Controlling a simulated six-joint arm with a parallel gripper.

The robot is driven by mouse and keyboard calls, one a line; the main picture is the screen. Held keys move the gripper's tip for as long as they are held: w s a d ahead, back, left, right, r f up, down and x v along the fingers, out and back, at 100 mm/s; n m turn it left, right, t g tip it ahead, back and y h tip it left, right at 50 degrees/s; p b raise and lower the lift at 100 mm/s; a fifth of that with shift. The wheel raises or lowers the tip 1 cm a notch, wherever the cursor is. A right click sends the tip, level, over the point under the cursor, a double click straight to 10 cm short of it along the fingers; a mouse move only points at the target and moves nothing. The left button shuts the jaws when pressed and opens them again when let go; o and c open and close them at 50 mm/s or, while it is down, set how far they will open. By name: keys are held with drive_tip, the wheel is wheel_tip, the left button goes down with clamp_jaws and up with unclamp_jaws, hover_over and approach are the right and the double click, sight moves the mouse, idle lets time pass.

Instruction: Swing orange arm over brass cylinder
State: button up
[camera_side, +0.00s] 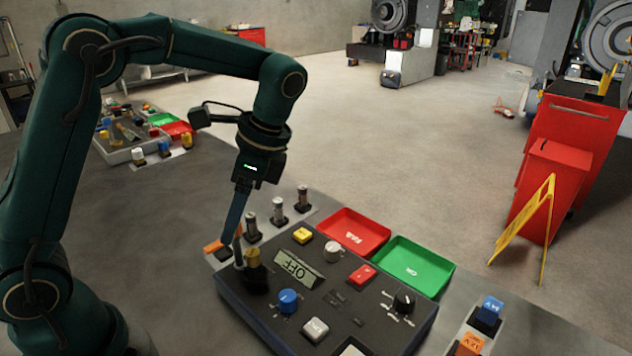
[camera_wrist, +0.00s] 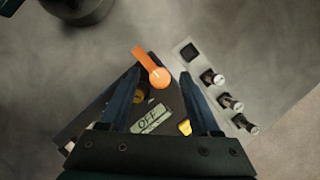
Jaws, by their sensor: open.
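The orange arm (camera_wrist: 150,66) shows in the wrist view as a bar with a round end, between the fingertips of my gripper (camera_wrist: 161,76). It points up-left, away from the panel's OFF display. In the side view an orange piece (camera_side: 213,246) shows just left of my gripper (camera_side: 231,247), partly hidden by the fingers. The brass cylinder (camera_side: 253,258) stands upright on the dark control box beside my fingers. In the wrist view the brass cylinder (camera_wrist: 141,96) is partly hidden near the left finger, and the orange arm is not over it. My gripper is open and low over the box's corner.
The box (camera_side: 380,335) carries a yellow button, a blue knob (camera_side: 287,300), other switches and the display. A pale strip with several metal cylinders (camera_side: 278,210) lies behind it. Red (camera_side: 350,232) and green (camera_side: 418,266) trays sit along its far side.

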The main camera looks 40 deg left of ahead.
clamp_jaws()
drive_tip(key=shift+n, duration=0.4)
drive_tip(key=n+g+h, duration=0.1)
drive_tip(key=n, duration=0.2)
drive_tip(key=shift+w+a+n, duration=0.1)
drive_tip(key=shift+n, duration=0.3)
drive_tip(key=n+h, duration=0.2)
drive_tip(key=n, duration=0.2)
drive_tip(key=shift+a, duration=0.1)
drive_tip(key=n+h, duration=0.2)
drive_tip(key=n, duration=0.3)
drive_tip(key=shift+a, duration=0.15)
drive_tip(key=n+t+h, duration=0.1)
drive_tip(key=n, duration=0.3)
drive_tip(key=shift+a, duration=0.1)
drive_tip(key=shift+n, duration=0.3)
